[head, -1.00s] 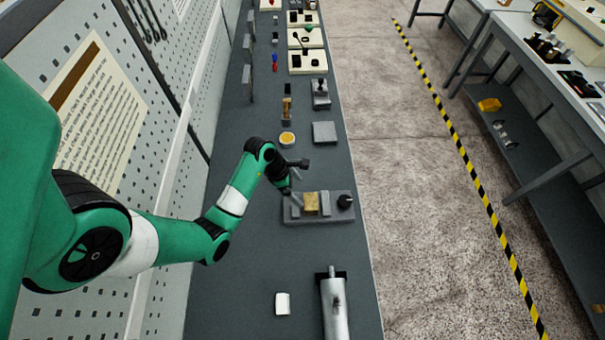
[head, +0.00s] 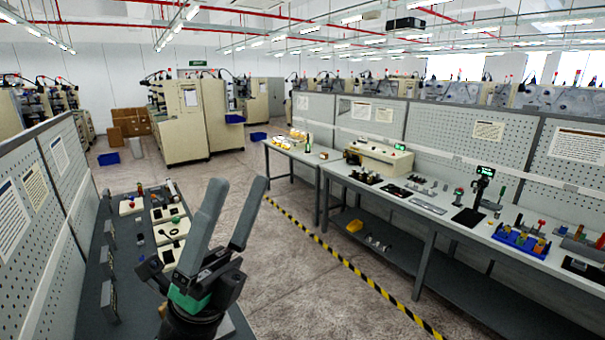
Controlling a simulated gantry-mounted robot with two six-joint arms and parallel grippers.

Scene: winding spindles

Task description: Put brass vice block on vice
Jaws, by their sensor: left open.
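My left gripper (head: 238,190) is raised in the foreground of the head view, above the bench on the left. Its two long grey fingers point up and are spread apart, with nothing between them. The brass vice block and the vice are not visible now; the near part of the bench is out of frame or behind my arm. My right gripper is not in view.
The dark bench (head: 92,285) runs along the pegboard wall at left, with several trays and small parts on it. A grey workbench (head: 450,222) with devices stands across the aisle at right. Yellow-black tape (head: 345,259) marks the open floor between.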

